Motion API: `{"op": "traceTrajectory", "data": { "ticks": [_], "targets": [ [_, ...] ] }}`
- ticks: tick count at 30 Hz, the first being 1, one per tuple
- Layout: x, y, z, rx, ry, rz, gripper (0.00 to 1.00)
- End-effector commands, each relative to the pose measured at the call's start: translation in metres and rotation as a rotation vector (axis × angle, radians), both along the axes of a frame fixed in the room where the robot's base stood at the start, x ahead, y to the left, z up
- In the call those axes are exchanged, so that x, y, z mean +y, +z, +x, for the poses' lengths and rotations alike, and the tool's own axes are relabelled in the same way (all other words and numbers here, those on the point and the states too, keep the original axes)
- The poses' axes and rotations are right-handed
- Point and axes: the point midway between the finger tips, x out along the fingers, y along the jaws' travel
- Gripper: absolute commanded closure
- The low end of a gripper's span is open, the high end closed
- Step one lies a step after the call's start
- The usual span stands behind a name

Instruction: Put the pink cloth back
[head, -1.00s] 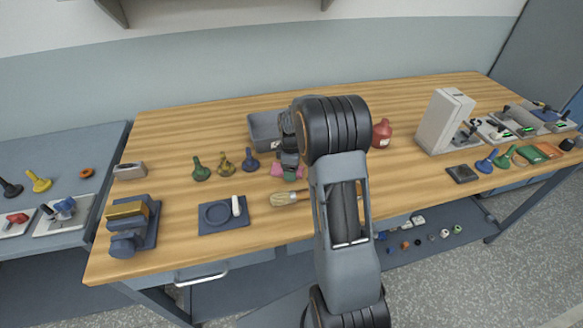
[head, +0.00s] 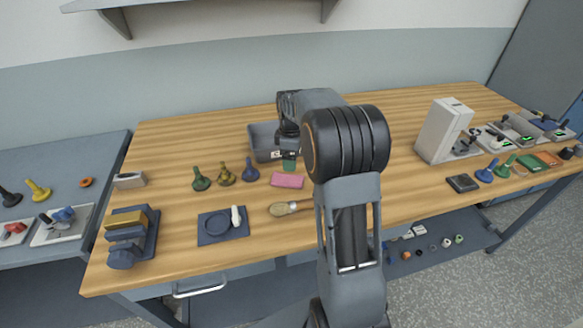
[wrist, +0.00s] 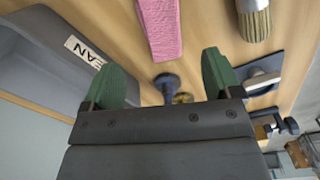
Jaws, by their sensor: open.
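The pink cloth (head: 287,180) lies flat on the wooden table, in front of the grey bin (head: 262,133). It also shows at the top of the wrist view (wrist: 160,28), beyond the fingers. My gripper (head: 289,163) is open and empty, with green fingertips. In the head view it appears just behind the cloth, by the bin's front right corner. In the wrist view my gripper (wrist: 159,72) has the bin (wrist: 50,62) on its left, with a label whose visible end reads "EAN". My arm hides the bin's right part in the head view.
A brush (head: 283,209) lies in front of the cloth. Green, yellow and blue bobbin-like pieces (head: 226,175) stand left of it. A blue tray (head: 222,226) sits nearer the front edge. A white machine (head: 444,130) stands right. Table is clear behind the bin.

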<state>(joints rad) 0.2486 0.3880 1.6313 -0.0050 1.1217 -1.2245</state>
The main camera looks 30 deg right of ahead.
Motion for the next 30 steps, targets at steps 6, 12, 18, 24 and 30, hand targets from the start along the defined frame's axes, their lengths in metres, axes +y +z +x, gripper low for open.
{"op": "traceTrajectory", "data": {
  "ticks": [6, 12, 18, 24, 30],
  "targets": [
    [0.002, 0.024, -0.001, -0.004, -0.007, -0.001, 0.16],
    [0.032, 0.054, -0.036, -0.068, -0.17, -0.007, 0.16],
    [0.077, 0.074, -0.109, -0.181, -0.486, 0.027, 0.16],
    [0.104, 0.068, -0.172, -0.266, -0.759, 0.099, 0.16],
    [0.116, 0.055, -0.206, -0.304, -0.917, 0.155, 0.16]
  ]
}}
